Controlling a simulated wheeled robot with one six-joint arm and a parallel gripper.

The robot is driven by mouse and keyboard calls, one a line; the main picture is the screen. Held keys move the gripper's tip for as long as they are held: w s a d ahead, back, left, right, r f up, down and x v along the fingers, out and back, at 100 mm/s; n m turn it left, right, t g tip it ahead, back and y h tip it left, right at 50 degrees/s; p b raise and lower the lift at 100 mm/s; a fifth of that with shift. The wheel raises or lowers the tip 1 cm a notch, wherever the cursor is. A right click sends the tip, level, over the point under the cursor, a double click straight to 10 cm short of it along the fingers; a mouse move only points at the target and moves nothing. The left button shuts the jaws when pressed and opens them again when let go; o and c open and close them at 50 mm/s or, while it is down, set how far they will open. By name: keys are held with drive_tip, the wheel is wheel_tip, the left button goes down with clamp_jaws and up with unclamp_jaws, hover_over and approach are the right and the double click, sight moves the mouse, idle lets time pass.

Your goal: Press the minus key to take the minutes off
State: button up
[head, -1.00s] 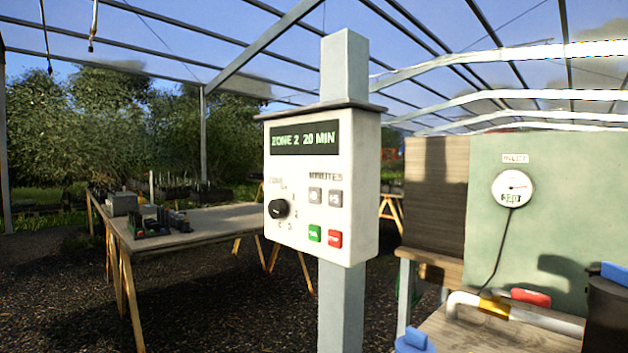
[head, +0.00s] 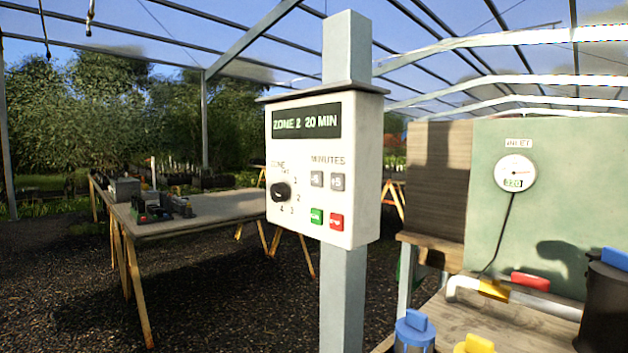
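A white control box (head: 355,150) hangs on a grey post at the picture's middle. Its display (head: 306,121) reads "ZONE 2 20 MIN". Below the word MINUTES are two small grey keys side by side. The left grey key (head: 316,179) seems to be the minus key and the right grey key (head: 336,182) the plus key; their small marks are blurred. Below them are a green key (head: 316,216) and a red key (head: 336,222). A black zone knob (head: 280,192) is at the left of the face. My gripper is not in view, and nothing touches the keys.
A wooden bench (head: 215,206) with small items stands behind at left. At right, a green panel (head: 570,195) carries an inlet gauge (head: 515,173). Before it are a white pipe (head: 545,304), a blue-topped fitting (head: 415,325) and a black container (head: 605,310). Space before the box's face looks clear.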

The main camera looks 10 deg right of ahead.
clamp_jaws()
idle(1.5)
